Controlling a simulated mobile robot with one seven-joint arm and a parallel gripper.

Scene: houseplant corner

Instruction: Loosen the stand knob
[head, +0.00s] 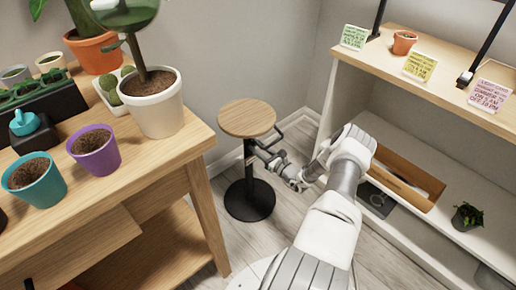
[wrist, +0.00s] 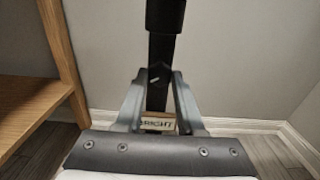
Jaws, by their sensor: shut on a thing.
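The stand has a round wooden top (head: 247,118), a black post (head: 248,172) and a round black base (head: 250,200). It stands upright on the floor. My gripper (head: 257,152) reaches the post from the right, below the top. In the wrist view, my gripper (wrist: 159,78) is shut on the dark stand knob (wrist: 158,74), which has a small pale mark and sits in front of the post (wrist: 164,47). The knob is too small to make out in the head view. A tag reading "BRIGHT" (wrist: 157,124) shows lower down between the fingers.
A wooden table (head: 150,150) at left holds a white pot (head: 153,108), a purple pot (head: 97,155) and a teal pot (head: 40,188). A shelf unit (head: 430,75) at right holds a wooden box (head: 400,180) on its lower level. Floor is clear around the stand's base.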

